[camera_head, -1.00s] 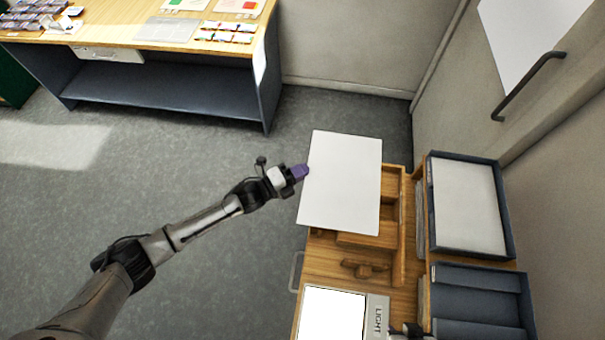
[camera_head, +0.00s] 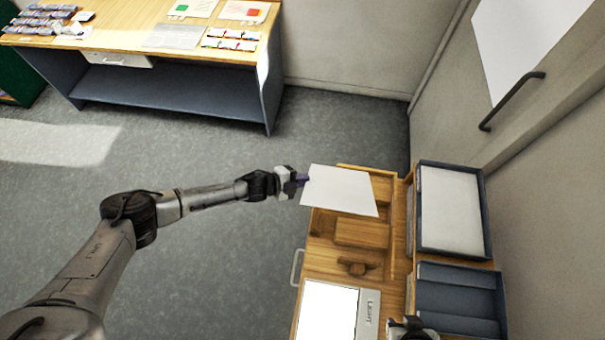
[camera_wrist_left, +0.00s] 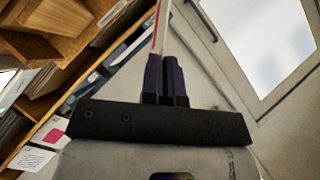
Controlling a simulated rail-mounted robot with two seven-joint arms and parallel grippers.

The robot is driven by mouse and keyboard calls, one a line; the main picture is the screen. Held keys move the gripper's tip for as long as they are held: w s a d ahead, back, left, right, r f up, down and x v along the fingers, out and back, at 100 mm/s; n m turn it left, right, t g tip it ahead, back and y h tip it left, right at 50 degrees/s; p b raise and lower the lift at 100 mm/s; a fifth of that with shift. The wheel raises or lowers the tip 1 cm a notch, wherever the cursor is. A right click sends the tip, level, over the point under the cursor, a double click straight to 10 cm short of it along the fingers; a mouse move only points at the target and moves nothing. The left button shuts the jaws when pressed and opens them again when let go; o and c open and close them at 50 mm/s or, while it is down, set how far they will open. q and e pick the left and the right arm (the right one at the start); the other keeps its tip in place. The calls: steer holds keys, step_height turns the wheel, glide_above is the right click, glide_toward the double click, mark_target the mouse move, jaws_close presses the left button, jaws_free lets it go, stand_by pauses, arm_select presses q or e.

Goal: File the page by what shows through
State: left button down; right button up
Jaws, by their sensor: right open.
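My left gripper (camera_head: 302,180) is shut on the left edge of a blank white page (camera_head: 340,189). The page is held in the air over the back of the wooden desk unit and looks tilted. In the left wrist view the purple fingers (camera_wrist_left: 163,78) are closed together, with the page (camera_wrist_left: 160,28) seen almost edge-on between them. A light pad (camera_head: 328,309) labelled LIGHT glows white on the desk, with nothing on it. My right gripper (camera_head: 412,328) shows only partly at the bottom edge, right of the pad, and is open.
Two dark blue trays stand at the right: the back tray (camera_head: 482,215) holds white paper, the front tray (camera_head: 458,297) shows no paper. A wooden block (camera_head: 362,233) and small wooden piece (camera_head: 357,267) sit between page and pad. A handled wall panel (camera_head: 510,105) rises behind.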

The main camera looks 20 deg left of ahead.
arm_select(q)
steer(key=shift+n+g, duration=0.3)
steer(key=shift+p, duration=0.3)
steer(key=n+g, duration=0.2)
steer(key=g, duration=0.1)
steer(key=n+g, duration=0.2)
steer(key=g, duration=0.1)
steer(key=shift+n+g+b, duration=0.3)
steer(key=shift+b, duration=0.05)
steer(key=shift+f, duration=0.1)
